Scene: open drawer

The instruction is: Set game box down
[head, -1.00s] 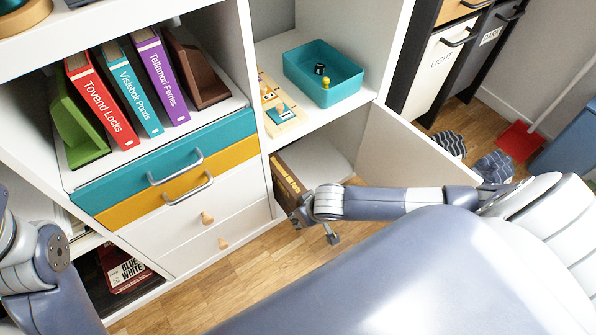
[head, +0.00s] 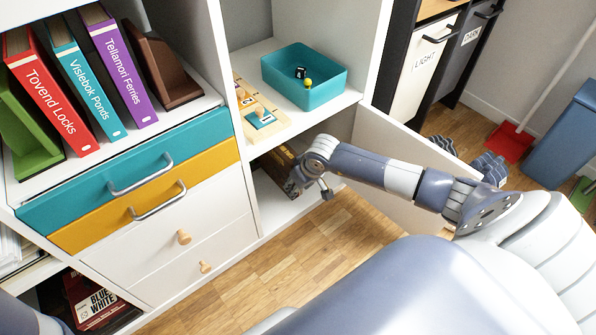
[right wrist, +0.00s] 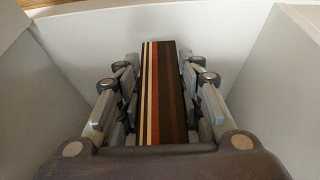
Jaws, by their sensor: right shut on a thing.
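The game box (head: 272,170) is dark brown and shows at the mouth of the open lower compartment (head: 272,212) of the white cabinet, partly hidden by my right gripper. In the right wrist view the box (right wrist: 164,85), with white, orange and brown stripes, stands between the finger pairs. My right gripper (head: 297,184) is shut on it, and its fingers (right wrist: 163,100) press both sides. Pale compartment walls surround it there. I cannot tell whether the box touches the compartment floor. My left gripper is out of view.
Above is a shelf with a teal tray (head: 300,88) and a wooden puzzle board (head: 262,122). Drawers (head: 170,235) are on the left. The wooden floor (head: 330,235) in front is clear.

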